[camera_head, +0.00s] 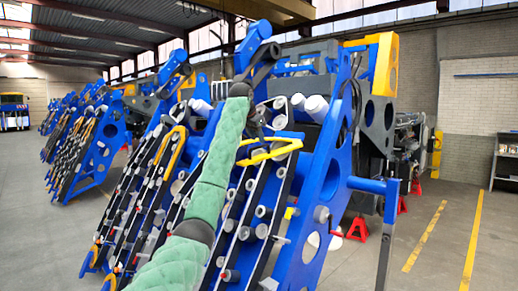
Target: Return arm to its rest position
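My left arm, in green quilted padding with dark joints, rises from the bottom of the head view across the front of the blue harvester chassis (330,165). My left gripper (256,128) is small and dark near the arm's upper end, in front of the chassis's dark and blue parts. Its fingers blend into the machinery behind, so I cannot tell whether they are open or whether they touch anything. I see no object clearly held. My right gripper is not in view.
A yellow bracket (270,152) crosses the chassis close to my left gripper. A blue post (387,235) sticks out at the right, with red stands (357,229) behind it. More blue units (92,150) line the left. Grey floor is clear at right and far left.

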